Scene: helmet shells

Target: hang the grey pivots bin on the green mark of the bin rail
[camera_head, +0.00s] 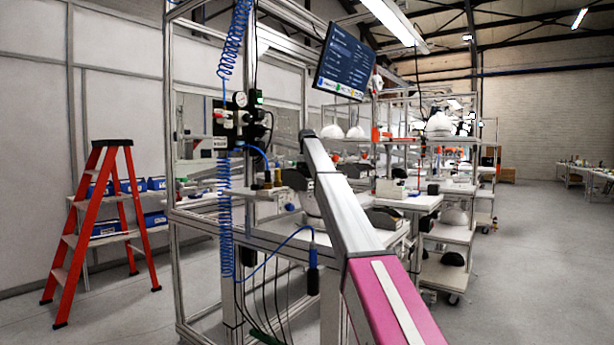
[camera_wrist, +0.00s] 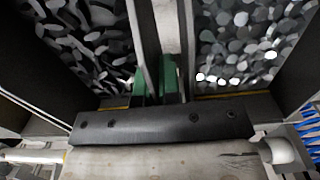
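In the wrist view, two dark open bins lie side by side: the left bin (camera_wrist: 75,50) holds many grey elongated pieces, the right bin (camera_wrist: 245,45) many grey rounded pieces, a few bright. I cannot tell which holds the pivots. My gripper (camera_wrist: 157,82) reaches into the narrow space between them. Its two green-sided fingers are close together, with a thin upright grey wall edge (camera_wrist: 146,50) at them. I cannot tell whether they are pressed on it. The head view does not show my gripper. I cannot make out the rail's green mark.
In the head view, an aluminium workstation frame (camera_head: 176,200) stands ahead with a blue coiled hose (camera_head: 226,215) and a screen (camera_head: 343,62). A red stepladder (camera_head: 90,230) is at left. Shelf carts with white helmet shells (camera_head: 440,122) stand at right. Floor (camera_head: 540,270) at far right is clear.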

